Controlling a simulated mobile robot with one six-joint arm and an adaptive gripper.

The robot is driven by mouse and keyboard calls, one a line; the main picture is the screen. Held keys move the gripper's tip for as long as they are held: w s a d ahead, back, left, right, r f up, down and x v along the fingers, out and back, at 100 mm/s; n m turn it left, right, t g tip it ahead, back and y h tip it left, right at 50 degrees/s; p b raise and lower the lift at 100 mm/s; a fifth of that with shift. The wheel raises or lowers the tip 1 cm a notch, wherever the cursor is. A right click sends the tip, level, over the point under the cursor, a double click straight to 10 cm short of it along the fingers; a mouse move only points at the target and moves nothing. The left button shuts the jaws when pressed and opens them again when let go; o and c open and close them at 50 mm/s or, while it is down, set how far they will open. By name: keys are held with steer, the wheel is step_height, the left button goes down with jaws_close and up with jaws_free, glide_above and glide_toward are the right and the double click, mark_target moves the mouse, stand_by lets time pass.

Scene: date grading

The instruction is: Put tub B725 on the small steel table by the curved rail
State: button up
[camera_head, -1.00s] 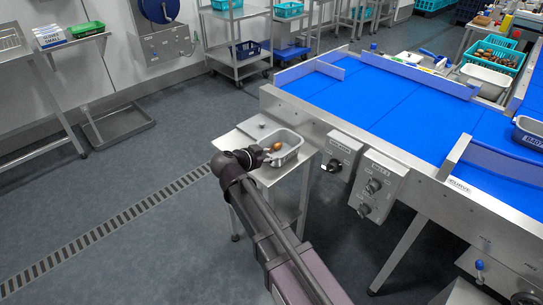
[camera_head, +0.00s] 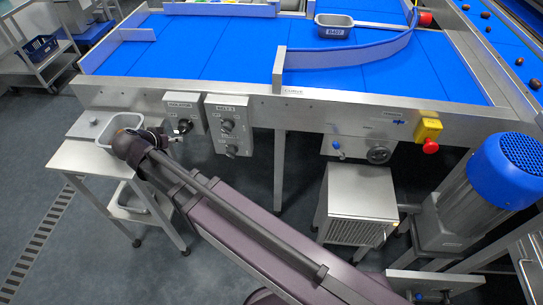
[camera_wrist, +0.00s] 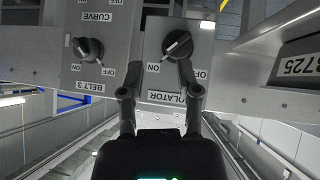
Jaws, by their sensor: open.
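A grey steel tub (camera_head: 117,124) stands on the back right of the small steel table (camera_head: 78,159), beside the belt frame. In the wrist view, a grey surface with a dark label ending in 725 (camera_wrist: 298,67) shows at the right edge; it looks like this tub, partly cut off. My gripper (camera_head: 168,141) is at the tub's right in the head view, before the isolator box. In the wrist view its two fingers (camera_wrist: 160,80) are apart with nothing between them. My arm covers the tub's near side in the head view, so its contents are hidden.
The isolator box (camera_head: 184,115) and belt 3 box (camera_head: 228,125) jut from the belt frame. A flat grey plate (camera_head: 88,124) lies left of the tub.

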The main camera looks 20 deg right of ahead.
steer(key=s+d+f+n+g+y, duration=0.1)
steer(key=s+d+f+g+y, duration=0.1)
steer(key=d, duration=0.8)
steer(key=s+d+f+n+g+y, duration=0.1)
steer(key=s+d+f+n+g, duration=0.1)
steer(key=d, duration=0.8)
steer(key=s+d+f+n+g+y, duration=0.1)
steer(key=s+d+f+g+y, duration=0.1)
steer(key=s+d, duration=0.4)
steer(key=d+g, duration=0.1)
steer(key=d, duration=0.2)
steer(key=shift+d+g+y, duration=0.3)
steer(key=shift+d+g, duration=0.1)
